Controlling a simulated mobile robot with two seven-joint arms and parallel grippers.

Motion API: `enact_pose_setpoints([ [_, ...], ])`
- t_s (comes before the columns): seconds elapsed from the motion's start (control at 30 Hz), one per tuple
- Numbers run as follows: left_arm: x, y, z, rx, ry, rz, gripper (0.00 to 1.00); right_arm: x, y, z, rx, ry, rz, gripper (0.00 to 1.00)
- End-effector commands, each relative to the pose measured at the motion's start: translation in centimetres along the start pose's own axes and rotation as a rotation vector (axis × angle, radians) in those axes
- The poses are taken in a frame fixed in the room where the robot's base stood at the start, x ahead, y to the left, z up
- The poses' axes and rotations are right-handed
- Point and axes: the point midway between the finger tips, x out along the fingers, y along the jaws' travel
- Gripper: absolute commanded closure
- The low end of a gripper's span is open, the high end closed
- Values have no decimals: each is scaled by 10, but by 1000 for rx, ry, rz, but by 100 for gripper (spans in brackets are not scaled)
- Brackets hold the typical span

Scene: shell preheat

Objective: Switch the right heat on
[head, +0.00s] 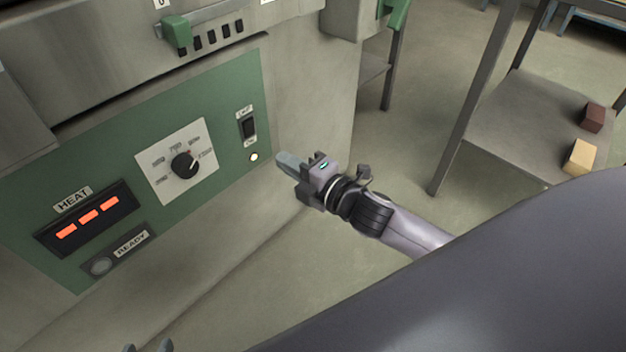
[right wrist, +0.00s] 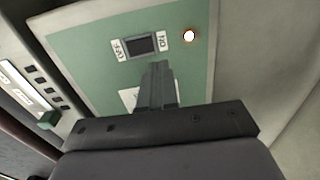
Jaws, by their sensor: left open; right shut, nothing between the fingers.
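The black rocker switch (head: 249,127) sits at the right end of the green panel (head: 215,108), OFF label above, ON below. It also shows in the right wrist view (right wrist: 140,45). Which side is pressed I cannot tell. A small round lamp (head: 254,157) below it glows white, with an orange rim in the right wrist view (right wrist: 188,36). My right gripper (head: 282,161) is shut and empty, just right of the lamp; in the right wrist view its fingertips (right wrist: 157,67) point at the panel near the switch. My left gripper (head: 148,347) shows only its open fingertips at the bottom edge.
A black dial (head: 184,165) is left of the switch. The HEAT display (head: 88,218) shows three orange bars; the READY lamp (head: 101,266) is grey. A green handle (head: 177,31) is above. A shelf at right holds a brown block (head: 592,117) and a yellow block (head: 580,157).

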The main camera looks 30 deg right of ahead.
Motion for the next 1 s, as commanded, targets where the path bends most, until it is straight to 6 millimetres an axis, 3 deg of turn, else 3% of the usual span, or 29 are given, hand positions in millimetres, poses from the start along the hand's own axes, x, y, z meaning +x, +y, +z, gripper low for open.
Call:
enact_pose_setpoints([
  [0.2, -1, -2, -4, 1, 4, -2, 45, -32, -7, -1, 1, 1, -2, 100],
  [0.4, -1, -3, -3, 4, 1, -4, 45, -50, -10, 0, 0, 0, 0, 100],
  [1.0, -1, -4, -2, 4, -2, -6, 45, -57, -11, 0, -1, 1, 1, 100],
])
